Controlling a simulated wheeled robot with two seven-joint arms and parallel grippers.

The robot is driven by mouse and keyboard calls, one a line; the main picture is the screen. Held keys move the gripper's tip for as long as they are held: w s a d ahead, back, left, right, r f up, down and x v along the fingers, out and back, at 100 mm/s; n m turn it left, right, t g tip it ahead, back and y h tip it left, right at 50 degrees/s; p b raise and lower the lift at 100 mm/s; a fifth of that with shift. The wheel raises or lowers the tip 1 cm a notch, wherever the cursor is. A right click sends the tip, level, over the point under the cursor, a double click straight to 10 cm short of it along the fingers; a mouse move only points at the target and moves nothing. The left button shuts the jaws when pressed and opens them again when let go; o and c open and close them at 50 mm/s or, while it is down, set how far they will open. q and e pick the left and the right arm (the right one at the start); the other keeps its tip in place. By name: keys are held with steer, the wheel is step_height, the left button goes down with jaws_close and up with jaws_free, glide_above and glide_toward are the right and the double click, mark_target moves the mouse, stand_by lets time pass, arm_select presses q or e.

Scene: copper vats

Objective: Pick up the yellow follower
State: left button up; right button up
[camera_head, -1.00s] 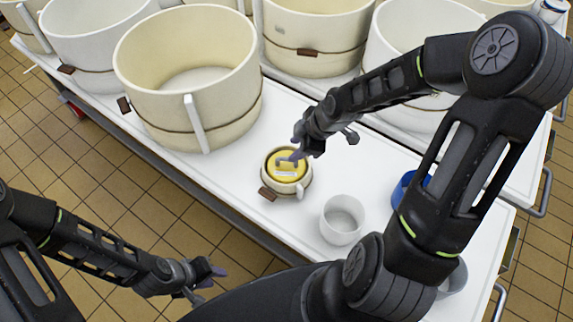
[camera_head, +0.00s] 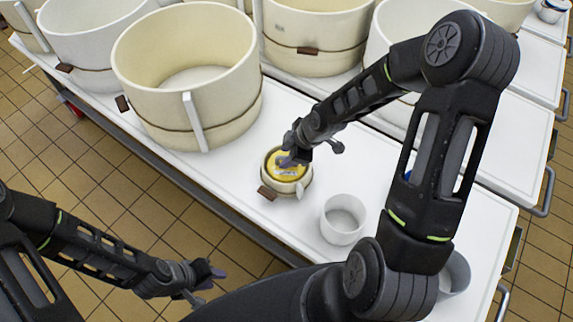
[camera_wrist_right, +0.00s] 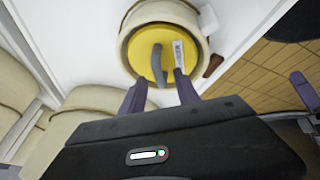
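The yellow follower (camera_head: 275,161) is a round yellow disc with a grey handle and a white label. It sits inside a small cream vat (camera_head: 303,184) on the white table. The right wrist view shows the follower (camera_wrist_right: 141,47) and its handle more clearly. My right gripper (camera_head: 287,161) is low over the follower and hides part of it. In the right wrist view its two purple fingers (camera_wrist_right: 160,80) are apart, with the near end of the handle between them. My left gripper (camera_head: 207,283) is empty, fingers apart, over the floor in front of the table.
A small white pot (camera_head: 343,222) stands just right of the small vat. A large cream vat (camera_head: 185,95) stands behind left, with several more behind. A blue object (camera_head: 408,163) is mostly hidden by my right arm. A grey bowl (camera_head: 456,272) is at lower right.

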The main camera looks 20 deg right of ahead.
steer(key=shift+a+f, duration=0.1)
steer(key=shift+f, duration=0.2)
stand_by(0.4)
jaws_close()
stand_by(1.2)
